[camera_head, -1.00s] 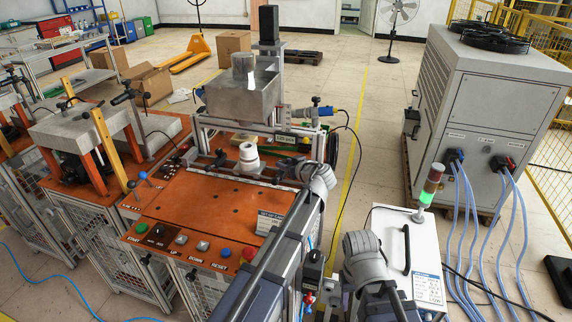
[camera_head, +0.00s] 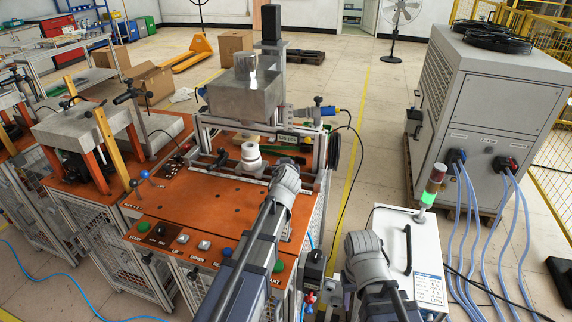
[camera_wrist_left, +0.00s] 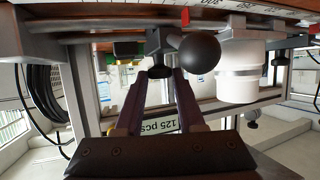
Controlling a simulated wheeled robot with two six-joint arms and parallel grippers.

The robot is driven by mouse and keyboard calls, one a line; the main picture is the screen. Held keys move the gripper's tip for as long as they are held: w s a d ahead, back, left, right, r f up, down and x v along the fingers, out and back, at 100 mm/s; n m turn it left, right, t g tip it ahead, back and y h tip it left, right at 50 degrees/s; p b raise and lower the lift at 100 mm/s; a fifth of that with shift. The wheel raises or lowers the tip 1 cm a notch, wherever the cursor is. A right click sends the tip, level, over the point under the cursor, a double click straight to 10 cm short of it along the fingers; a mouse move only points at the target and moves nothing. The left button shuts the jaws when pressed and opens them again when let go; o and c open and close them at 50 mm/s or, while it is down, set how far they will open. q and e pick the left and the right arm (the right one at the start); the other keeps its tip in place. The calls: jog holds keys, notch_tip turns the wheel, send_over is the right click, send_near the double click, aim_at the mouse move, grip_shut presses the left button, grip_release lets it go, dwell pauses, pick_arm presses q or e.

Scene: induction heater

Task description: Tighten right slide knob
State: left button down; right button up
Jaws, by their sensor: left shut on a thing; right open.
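In the left wrist view, a small black knob (camera_wrist_left: 158,48) sits on the metal rail, between the tips of my left gripper (camera_wrist_left: 160,72), which is shut on it. A dark round ball (camera_wrist_left: 200,53) is right beside the knob, and a white cylinder (camera_wrist_left: 242,72) stands farther right. In the head view, my left wrist reaches over the orange table (camera_head: 205,205) toward the rail; its fingers and the knob are hidden behind it. The white cylinder also shows there (camera_head: 251,158). My right gripper (camera_head: 362,243) is open, near the white cabinet, its fingertips hard to make out.
A counter plate reading 125 pcs (camera_wrist_left: 158,127) is behind the fingers. The white cabinet (camera_head: 390,228) with a signal tower (camera_head: 433,185) and a large chiller (camera_head: 480,120) stand right. Coloured buttons (camera_head: 205,244) line the table's front edge.

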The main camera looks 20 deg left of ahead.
pick_arm(q)
jog(key=shift+a+m+h, duration=0.2)
jog(key=shift+m+h, duration=0.6)
jog(key=shift+h, duration=0.15)
jog(key=shift+a+m+h, duration=0.2)
jog(key=shift+m+h, duration=0.6)
jog(key=shift+h, duration=0.2)
jog(key=shift+a+m+h, duration=0.2)
jog(key=shift+m+h, duration=0.6)
jog(key=shift+h, duration=0.15)
jog(key=m+h, duration=0.2)
jog(key=a+m+g+h, duration=0.1)
jog(key=m+h, duration=0.1)
jog(key=shift+w+h, duration=0.2)
jog(key=shift+h, duration=0.1)
jog(key=m+g+h, duration=0.1)
jog(key=m+h, duration=0.1)
jog(key=shift+w+a+m+g, duration=0.1)
jog(key=shift+a+m+g, duration=0.05)
jog(key=shift+m+g, duration=0.25)
jog(key=shift+m+g+h, duration=0.4)
jog(key=shift+m+h, duration=0.1)
jog(key=shift+h, duration=0.1)
jog(key=c, duration=0.5)
grip_release()
